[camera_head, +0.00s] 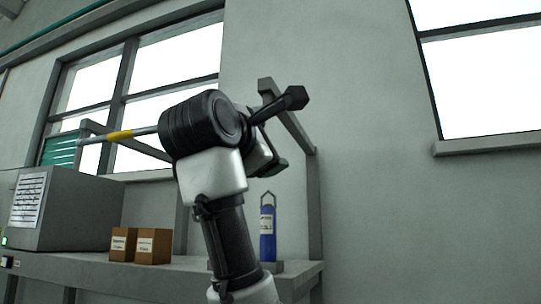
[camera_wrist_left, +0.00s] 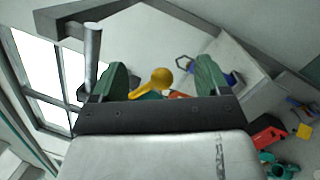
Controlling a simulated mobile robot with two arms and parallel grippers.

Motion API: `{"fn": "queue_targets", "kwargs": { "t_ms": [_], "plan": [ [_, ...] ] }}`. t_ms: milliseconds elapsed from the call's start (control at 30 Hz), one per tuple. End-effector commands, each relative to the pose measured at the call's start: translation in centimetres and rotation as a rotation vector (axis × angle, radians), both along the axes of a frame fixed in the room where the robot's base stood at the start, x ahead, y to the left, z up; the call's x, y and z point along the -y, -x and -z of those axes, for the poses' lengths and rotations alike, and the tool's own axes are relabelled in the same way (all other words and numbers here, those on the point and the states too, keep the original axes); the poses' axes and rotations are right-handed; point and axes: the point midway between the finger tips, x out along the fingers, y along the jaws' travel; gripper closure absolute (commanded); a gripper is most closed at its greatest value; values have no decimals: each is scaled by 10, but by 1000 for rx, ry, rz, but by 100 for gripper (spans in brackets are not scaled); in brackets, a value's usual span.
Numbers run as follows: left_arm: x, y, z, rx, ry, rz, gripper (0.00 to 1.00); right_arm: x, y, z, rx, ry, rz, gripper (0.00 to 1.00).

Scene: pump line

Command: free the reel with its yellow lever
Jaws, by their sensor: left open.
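In the left wrist view a yellow lever with a rounded knob (camera_wrist_left: 160,78) shows between the two fingers of my left gripper (camera_wrist_left: 163,78). The gripper is open, with green fingertips apart. I cannot tell how far the knob lies beyond them, and the lever's lower end is hidden behind the gripper body. In the head view my left arm stands in the middle and covers most of its gripper (camera_head: 272,160). A grey rod with a yellow sleeve (camera_head: 120,135) runs left from behind the arm. A green striped thing (camera_head: 60,150), possibly the reel, is at the far left. My right gripper is not in view.
A grey frame (camera_head: 312,200) stands on the bench behind my arm. On the bench are a grey cabinet (camera_head: 75,215), brown boxes (camera_head: 153,246) and a blue cylinder with a hook (camera_head: 267,232). A red object (camera_wrist_left: 267,133) shows lower right in the wrist view.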

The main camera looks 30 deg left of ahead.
Motion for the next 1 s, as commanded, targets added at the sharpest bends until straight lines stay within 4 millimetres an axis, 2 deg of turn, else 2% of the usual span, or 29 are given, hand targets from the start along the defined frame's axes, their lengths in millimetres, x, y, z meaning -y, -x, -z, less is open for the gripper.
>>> {"fn": "queue_targets", "kwargs": {
  "t_ms": [33, 200, 400, 567, 1000],
  "plan": [
    [2, 12, 7, 6, 1, 1, 24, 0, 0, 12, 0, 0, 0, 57],
    [7, 46, 12, 7, 0, 0, 24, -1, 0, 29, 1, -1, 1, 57],
    [10, 71, 14, 3, 1, 0, 24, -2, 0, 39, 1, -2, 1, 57],
    [11, 77, 14, 0, 0, -1, 24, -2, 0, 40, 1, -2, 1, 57],
    [11, 77, 14, 1, 0, 0, 24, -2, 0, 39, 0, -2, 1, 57]
  ]
}}
